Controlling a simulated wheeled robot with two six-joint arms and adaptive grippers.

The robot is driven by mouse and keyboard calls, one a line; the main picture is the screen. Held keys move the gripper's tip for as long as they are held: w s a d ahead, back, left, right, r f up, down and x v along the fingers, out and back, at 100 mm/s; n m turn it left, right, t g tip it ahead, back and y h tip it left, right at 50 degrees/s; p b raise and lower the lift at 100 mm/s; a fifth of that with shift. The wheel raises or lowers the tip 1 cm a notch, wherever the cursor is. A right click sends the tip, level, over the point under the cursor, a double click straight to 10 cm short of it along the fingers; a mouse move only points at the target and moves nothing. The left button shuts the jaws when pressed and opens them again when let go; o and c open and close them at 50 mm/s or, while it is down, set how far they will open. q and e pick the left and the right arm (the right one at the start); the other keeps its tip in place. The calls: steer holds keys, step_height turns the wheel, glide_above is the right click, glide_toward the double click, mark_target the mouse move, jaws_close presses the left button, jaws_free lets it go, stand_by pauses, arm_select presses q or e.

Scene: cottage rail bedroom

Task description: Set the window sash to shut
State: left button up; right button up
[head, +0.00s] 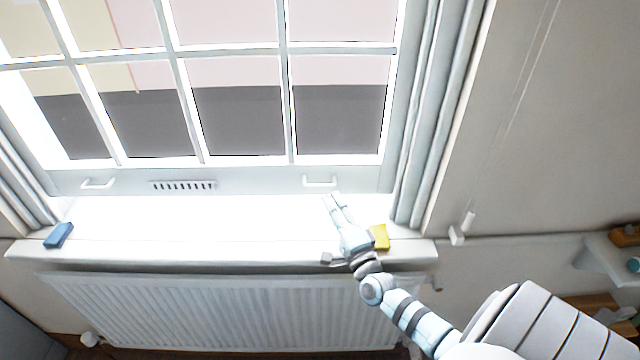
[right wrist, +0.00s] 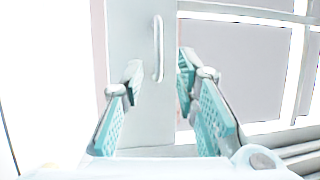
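The white window sash (head: 250,180) has a grid of panes and a bottom rail carrying two small handles, a left handle (head: 97,184) and a right handle (head: 320,181), with a slotted vent between them. The strip below the rail is overexposed, so I cannot tell how large any gap is. My right gripper (head: 335,200) is just below the right handle. In the right wrist view my right gripper (right wrist: 160,80) has its fingers apart, and the handle (right wrist: 157,48) shows between and beyond the fingertips; I see no contact. My left gripper is out of view.
A yellow block (head: 381,237) sits on the sill (head: 230,249) beside my right gripper. A blue block (head: 58,235) lies at the sill's left end. A radiator (head: 220,308) is below. A cord with a toggle (head: 468,222) hangs at right. The middle of the sill looks clear.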

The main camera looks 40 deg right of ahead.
mark_target(320, 186)
steer(key=x, duration=0.2)
steer(key=b+x, duration=0.1)
steer(key=x, duration=0.4)
steer(key=shift+w+f+b, duration=0.3)
steer(key=shift+w+b, duration=0.05)
steer(key=shift+w+r, duration=0.15)
steer(key=shift+w, duration=0.1)
jaws_close()
